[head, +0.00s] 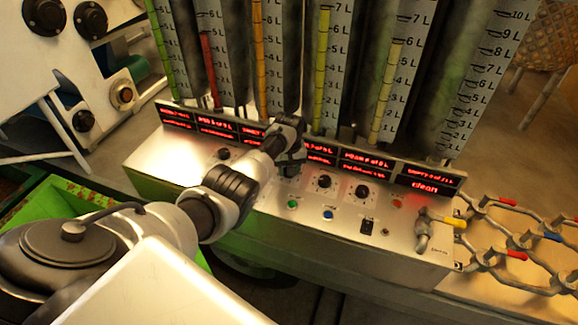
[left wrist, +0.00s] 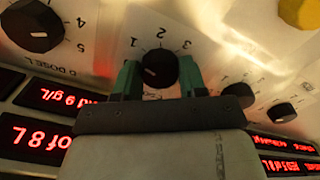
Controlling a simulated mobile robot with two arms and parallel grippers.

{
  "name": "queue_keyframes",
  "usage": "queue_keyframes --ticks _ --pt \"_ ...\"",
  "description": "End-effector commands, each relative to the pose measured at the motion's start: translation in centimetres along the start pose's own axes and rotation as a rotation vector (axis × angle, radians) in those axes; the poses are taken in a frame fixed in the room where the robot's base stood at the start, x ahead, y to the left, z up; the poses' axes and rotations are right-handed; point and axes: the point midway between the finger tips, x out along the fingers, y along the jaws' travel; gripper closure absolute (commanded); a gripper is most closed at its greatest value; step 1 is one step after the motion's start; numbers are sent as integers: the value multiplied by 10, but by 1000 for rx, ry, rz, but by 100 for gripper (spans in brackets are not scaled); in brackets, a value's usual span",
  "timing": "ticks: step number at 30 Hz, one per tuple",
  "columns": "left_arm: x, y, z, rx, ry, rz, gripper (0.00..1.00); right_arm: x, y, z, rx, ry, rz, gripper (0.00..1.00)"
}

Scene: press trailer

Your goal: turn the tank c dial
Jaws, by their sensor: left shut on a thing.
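A black round dial (left wrist: 160,68) with a white pointer line and the numerals 1, 2 and 3 around it sits between my left gripper's (left wrist: 158,78) two teal fingers in the left wrist view. The fingers are shut on this dial, one on each side. I cannot read a tank letter on it. In the head view my left gripper (head: 290,160) is down at the middle of the metal control panel (head: 170,150), and the arm hides the dial there. My right gripper is not in view.
Other black dials (head: 324,181) (left wrist: 35,25) stand close by on the panel. Red displays (head: 430,182) and tall graduated tubes (head: 325,70) line its back.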

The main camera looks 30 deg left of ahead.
Motion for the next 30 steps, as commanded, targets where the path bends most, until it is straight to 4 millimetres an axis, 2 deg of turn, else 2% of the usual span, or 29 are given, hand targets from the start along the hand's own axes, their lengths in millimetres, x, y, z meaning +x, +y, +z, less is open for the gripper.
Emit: queue_keyframes --ticks 18,30 --pt "-1 0 -1 576 2 1 82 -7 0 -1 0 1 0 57" --pt "-1 0 -1 836 3 1 82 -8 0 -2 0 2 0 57"
